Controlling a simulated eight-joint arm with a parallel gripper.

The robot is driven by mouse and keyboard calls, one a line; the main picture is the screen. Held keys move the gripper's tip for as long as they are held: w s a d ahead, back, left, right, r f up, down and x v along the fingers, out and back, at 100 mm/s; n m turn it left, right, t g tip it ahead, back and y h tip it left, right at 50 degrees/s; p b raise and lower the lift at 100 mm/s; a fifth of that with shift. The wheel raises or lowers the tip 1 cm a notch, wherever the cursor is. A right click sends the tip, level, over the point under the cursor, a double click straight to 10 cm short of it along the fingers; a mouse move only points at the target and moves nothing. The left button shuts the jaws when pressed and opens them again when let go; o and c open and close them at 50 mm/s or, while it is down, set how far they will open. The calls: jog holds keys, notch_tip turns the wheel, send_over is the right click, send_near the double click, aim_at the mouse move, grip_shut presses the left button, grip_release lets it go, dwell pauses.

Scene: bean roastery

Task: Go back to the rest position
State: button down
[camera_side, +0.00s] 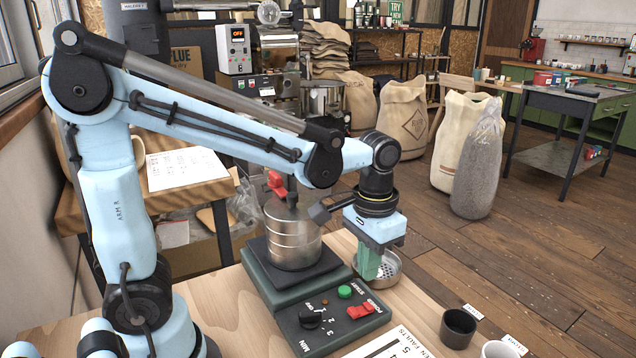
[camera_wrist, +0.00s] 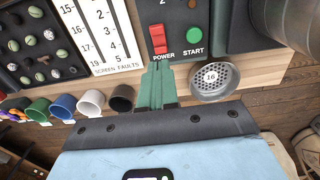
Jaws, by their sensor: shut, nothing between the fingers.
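My gripper (camera_side: 369,264) is shut and empty, with its green fingers pointing down. In the side view it hangs behind the control panel of the sieve shaker (camera_side: 318,318), in front of part of a round perforated metal sieve (camera_side: 388,268). In the wrist view the closed fingertips (camera_wrist: 158,68) lie just below the red power switch (camera_wrist: 158,40), left of the sieve marked 16 (camera_wrist: 214,80) and the green start button (camera_wrist: 194,33). I cannot tell how far above the bench the tips are.
A stack of metal sieves (camera_side: 292,240) stands on the shaker. A black cup (camera_side: 458,327) and a white cup (camera_side: 500,349) stand at the bench's right edge. A screen faults card (camera_wrist: 100,35) and a dark tray of beans (camera_wrist: 40,45) show in the wrist view. Sacks (camera_side: 403,115) stand on the floor behind.

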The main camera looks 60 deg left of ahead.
jog(key=s+a+r+t, duration=0.2)
jog(key=s+a+t, duration=0.2)
jog(key=t, duration=0.3)
dwell(0.5)
jog(key=shift+s, duration=0.1)
dwell(0.7)
